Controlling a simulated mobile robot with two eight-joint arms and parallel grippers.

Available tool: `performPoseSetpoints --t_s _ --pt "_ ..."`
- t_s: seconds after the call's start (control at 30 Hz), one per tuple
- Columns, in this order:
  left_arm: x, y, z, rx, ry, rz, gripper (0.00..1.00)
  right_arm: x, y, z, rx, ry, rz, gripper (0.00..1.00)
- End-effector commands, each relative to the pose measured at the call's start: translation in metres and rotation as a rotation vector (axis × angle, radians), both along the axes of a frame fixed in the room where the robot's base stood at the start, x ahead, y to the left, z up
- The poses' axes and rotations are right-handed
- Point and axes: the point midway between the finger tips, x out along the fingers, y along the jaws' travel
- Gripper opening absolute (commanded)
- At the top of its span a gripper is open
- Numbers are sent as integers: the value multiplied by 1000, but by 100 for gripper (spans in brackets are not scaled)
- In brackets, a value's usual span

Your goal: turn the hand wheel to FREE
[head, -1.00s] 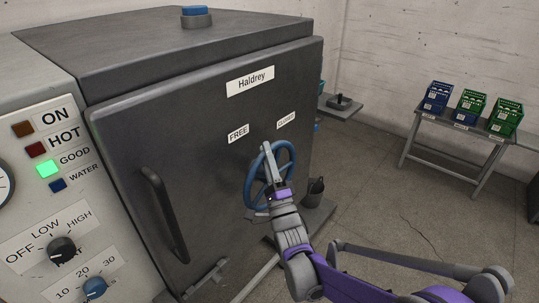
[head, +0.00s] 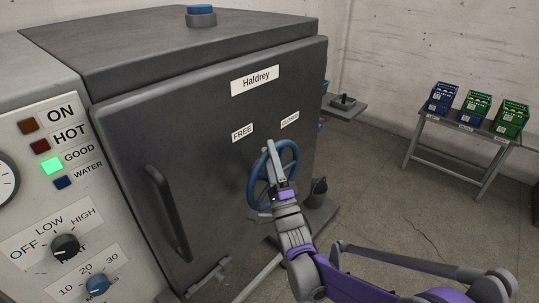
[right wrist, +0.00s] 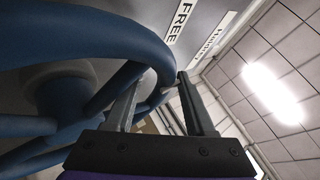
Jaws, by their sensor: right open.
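The blue hand wheel (head: 254,186) is on the front of the dark grey cabinet door, below two white labels. The left label reads FREE (head: 243,132); the right label (head: 290,120) is too small to read surely. My right gripper (head: 271,150) is at the upper part of the wheel. In the right wrist view the wheel (right wrist: 110,25) fills the left side, and its rim runs between the two open fingers of the gripper (right wrist: 165,85). I cannot tell whether either finger touches the rim. My left gripper is not in view.
A black door handle (head: 168,212) stands out left of the wheel. A control panel (head: 45,215) with lamps and knobs is at the far left. A dark bucket (head: 319,188) is right of the wheel. A bench (head: 460,128) with several bottle crates stands at the right.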

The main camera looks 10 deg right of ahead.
Motion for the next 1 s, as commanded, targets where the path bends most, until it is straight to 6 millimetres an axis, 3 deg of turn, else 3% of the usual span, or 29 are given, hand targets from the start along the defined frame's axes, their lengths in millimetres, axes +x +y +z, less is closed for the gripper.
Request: performPoseSetpoints --t_s 0.17,0.6,1.0 --pt "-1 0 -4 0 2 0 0 -10 -1 -8 0 0 0 55" --pt "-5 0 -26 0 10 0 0 -74 -11 -58 0 1 -1 55" --pt "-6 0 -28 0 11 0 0 -86 -13 -65 0 0 0 55"
